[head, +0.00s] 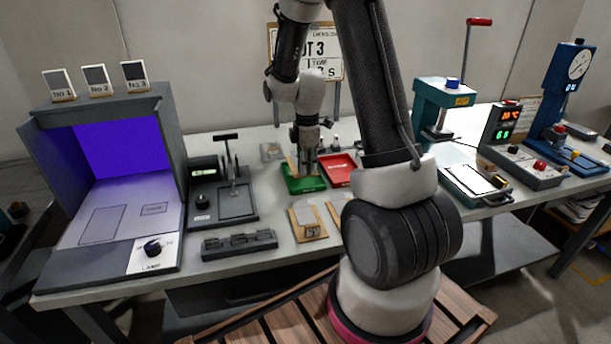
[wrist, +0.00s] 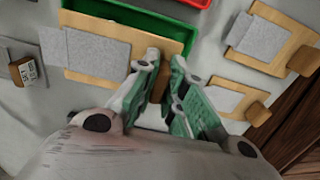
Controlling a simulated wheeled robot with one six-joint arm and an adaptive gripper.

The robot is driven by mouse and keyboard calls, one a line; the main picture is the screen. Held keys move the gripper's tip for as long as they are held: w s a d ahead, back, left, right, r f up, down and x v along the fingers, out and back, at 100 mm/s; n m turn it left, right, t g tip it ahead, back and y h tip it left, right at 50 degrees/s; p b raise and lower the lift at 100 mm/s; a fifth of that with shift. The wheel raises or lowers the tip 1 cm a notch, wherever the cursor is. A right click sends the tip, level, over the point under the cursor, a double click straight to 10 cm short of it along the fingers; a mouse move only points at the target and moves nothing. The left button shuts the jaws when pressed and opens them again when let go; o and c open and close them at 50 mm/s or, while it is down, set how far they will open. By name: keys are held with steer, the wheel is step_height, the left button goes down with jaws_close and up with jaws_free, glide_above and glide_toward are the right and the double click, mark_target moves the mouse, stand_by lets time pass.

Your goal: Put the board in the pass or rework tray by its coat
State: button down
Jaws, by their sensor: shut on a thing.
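My gripper (head: 307,152) is over the green tray (head: 304,186) near the middle of the bench. In the wrist view its fingers (wrist: 163,80) are shut on the wooden handle of a tan board (wrist: 142,44). The board has a grey coat (wrist: 98,52) on its upper face. Whether the board touches the tray floor I cannot tell. In the head view, the tan board (head: 292,163) is partly hidden by the gripper. The red tray (head: 339,174) sits just right of the green one.
More tan boards with grey patches lie in front of the trays, one (head: 309,229) clearly visible. A lamp booth (head: 125,150) and a black stand fixture (head: 232,203) are at left. A teal press (head: 445,105) and a controller box (head: 505,125) are at right.

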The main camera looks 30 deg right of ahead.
steer(key=shift+f, duration=1.95)
steer(key=c, duration=1.8)
jaws_free()
steer(key=shift+f, duration=0.1)
steer(key=shift+o, duration=0.2)
step_height(320, 180, up, 12)
steer(key=shift+r, duration=0.1)
steer(key=s+a+r+m+t, duration=0.2)
steer(key=s+r+m, duration=0.5)
steer(key=s, duration=0.5)
steer(key=s+a+r+m+t, duration=0.2)
steer(key=s+r+m, duration=0.5)
steer(key=s, duration=0.4)
steer(key=shift+s+a+r+m, duration=0.4)
steer(key=shift+a+r, duration=0.15)
steer(key=shift+r, duration=0.35)
